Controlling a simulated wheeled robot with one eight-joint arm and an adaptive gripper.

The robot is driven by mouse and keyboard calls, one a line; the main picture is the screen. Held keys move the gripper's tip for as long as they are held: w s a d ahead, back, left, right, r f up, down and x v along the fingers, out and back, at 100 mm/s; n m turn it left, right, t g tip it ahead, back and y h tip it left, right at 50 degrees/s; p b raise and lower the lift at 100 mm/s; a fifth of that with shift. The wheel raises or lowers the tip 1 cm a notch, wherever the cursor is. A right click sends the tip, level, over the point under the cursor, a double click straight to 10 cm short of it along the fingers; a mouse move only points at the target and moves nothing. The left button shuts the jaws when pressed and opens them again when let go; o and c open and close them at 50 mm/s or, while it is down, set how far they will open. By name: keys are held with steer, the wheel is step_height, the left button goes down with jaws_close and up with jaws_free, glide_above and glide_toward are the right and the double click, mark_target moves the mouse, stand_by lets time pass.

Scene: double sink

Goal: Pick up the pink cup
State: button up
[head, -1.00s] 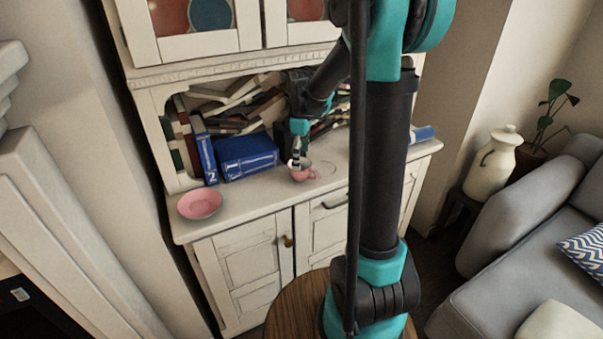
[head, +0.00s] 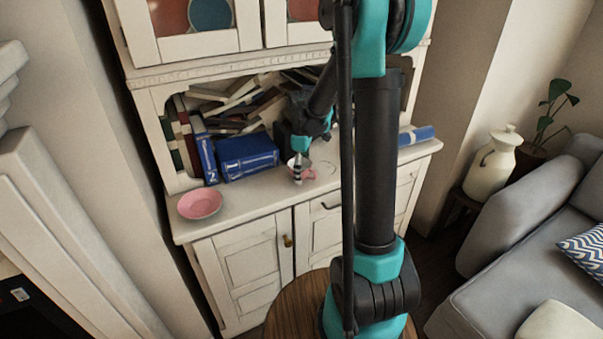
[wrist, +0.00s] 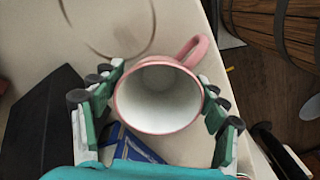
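The pink cup (wrist: 160,95) shows from above in the wrist view, with a white inside and its handle toward the upper right. In the head view the cup (head: 308,173) is on the cabinet counter, partly hidden by a finger. My gripper (wrist: 160,88) is open around the cup, one finger on its left and one on its right. The fingertips are close to the cup's sides; whether they touch it is hard to tell. In the head view my gripper (head: 297,172) is at the cup, pointing down.
A pink bowl (head: 200,203) sits at the counter's left end. Blue books (head: 247,157) stand behind, and more books lean in the alcove. A blue roll (head: 416,135) lies at the right. The front counter between bowl and cup is clear.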

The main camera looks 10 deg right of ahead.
steer(key=c, duration=0.8)
steer(key=shift+r, duration=0.15)
